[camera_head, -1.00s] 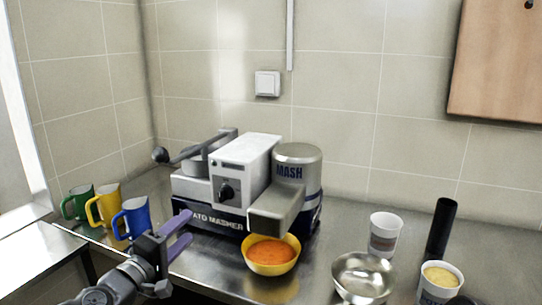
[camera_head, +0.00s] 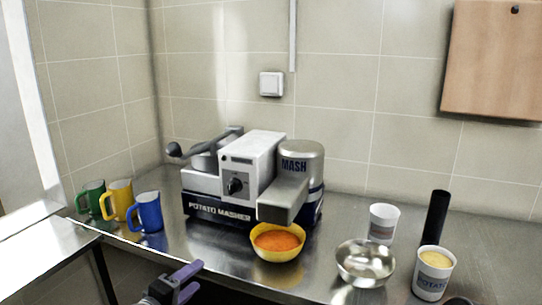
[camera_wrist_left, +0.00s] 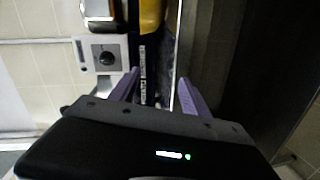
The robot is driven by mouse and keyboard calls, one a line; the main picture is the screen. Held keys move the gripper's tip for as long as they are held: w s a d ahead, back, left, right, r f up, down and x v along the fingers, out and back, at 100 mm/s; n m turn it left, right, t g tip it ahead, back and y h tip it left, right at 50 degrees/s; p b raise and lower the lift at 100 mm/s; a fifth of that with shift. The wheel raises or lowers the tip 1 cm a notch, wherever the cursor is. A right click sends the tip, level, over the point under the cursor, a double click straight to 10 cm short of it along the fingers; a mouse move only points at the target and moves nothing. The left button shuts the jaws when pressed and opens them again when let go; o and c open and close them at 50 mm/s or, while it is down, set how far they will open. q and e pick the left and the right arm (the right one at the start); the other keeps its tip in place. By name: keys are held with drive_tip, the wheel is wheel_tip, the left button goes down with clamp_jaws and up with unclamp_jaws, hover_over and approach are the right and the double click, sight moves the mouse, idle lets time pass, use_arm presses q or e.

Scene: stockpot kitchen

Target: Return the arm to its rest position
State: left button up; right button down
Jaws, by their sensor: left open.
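My left gripper (camera_head: 186,280) is low in the head view, in front of the counter's front edge. Its two purple fingers are apart and nothing is between them. In the left wrist view the open fingers (camera_wrist_left: 158,92) point toward the potato masher (camera_wrist_left: 104,54), which lies beyond them. In the head view the potato masher (camera_head: 250,172) stands on the counter, with a yellow bowl (camera_head: 278,256) of orange mash under its spout. My right gripper is not in view.
Green (camera_head: 93,201), yellow (camera_head: 121,200) and blue (camera_head: 149,212) mugs stand left on the steel counter (camera_head: 335,210). A metal bowl (camera_head: 365,270), a white cup (camera_head: 383,222), a potato cup (camera_head: 432,275) and a black cylinder (camera_head: 436,217) stand right.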

use_arm(q)
drive_tip(key=s+d+f+m+g+p, duration=0.1)
drive_tip(key=s+d+f+g, duration=0.1)
drive_tip(key=s+d+f, duration=0.35)
drive_tip(key=s+d+f+m+g, duration=0.1)
drive_tip(key=s+d+f+g, duration=0.2)
drive_tip(key=f, duration=0.6)
drive_tip(key=s+d+f+m+g+p, duration=0.1)
drive_tip(key=s+d+f+g, duration=0.1)
drive_tip(key=s+d+f, duration=0.35)
drive_tip(key=s+a+f+m+g+y+p, duration=0.1)
drive_tip(key=s+f+m+g, duration=0.2)
drive_tip(key=s+f, duration=0.3)
drive_tip(key=s+a+f+m+g+y+p, duration=0.1)
drive_tip(key=s+f+m+g+p, duration=0.1)
drive_tip(key=s+f, duration=0.5)
drive_tip(key=shift+s+a+m+g+y, duration=0.25)
drive_tip(key=shift+s+m+g, duration=0.5)
drive_tip(key=shift+s, duration=2.35)
